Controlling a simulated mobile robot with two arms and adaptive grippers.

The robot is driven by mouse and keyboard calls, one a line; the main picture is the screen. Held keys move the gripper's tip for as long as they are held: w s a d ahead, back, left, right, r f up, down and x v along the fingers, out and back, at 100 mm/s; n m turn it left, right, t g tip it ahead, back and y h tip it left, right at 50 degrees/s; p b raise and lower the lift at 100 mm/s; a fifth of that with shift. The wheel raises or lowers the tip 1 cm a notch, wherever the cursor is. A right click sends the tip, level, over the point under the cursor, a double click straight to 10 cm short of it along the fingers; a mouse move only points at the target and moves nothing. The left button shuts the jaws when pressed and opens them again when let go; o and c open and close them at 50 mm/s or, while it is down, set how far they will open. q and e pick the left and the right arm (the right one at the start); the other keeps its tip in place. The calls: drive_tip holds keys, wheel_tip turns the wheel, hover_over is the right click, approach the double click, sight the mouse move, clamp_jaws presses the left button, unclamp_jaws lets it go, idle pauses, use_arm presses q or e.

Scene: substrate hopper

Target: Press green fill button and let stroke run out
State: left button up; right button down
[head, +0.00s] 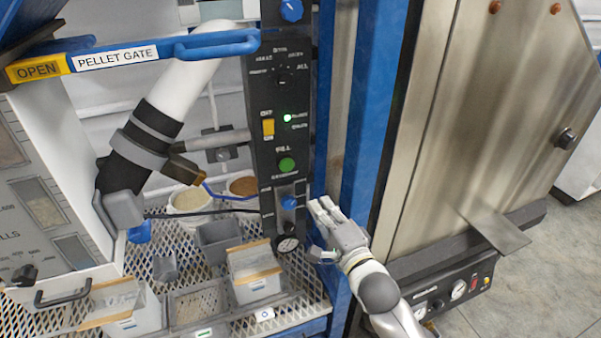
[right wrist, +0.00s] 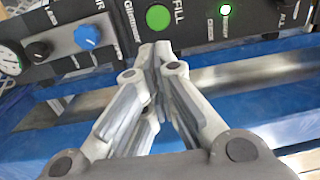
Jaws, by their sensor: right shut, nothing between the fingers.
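The green fill button (head: 286,164) sits under the word FILL on the black control panel (head: 262,108). In the right wrist view the button (right wrist: 158,18) shows unobstructed at the top, just beyond the fingertips. My right gripper (head: 318,206) is shut and empty, to the right of the panel and below the button in the head view. In the right wrist view its fingertips (right wrist: 155,50) point at the panel near the button. I cannot tell the exact gap; they do not appear to touch it. My left gripper is not in view.
A blue knob (head: 289,202) and a gauge (head: 287,244) are below the button. Bins (head: 255,289) stand on the mesh shelf. A blue post (head: 374,120) and steel hopper (head: 480,110) are on the right.

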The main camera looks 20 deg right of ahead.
sight(286, 164)
drive_tip(key=w, duration=0.4)
drive_tip(key=w+p, duration=0.1)
drive_tip(key=w, duration=0.4)
drive_tip(key=w+a+p, duration=0.1)
drive_tip(key=w, duration=0.4)
drive_tip(key=shift+r, duration=0.25)
drive_tip(key=shift+w, duration=0.1)
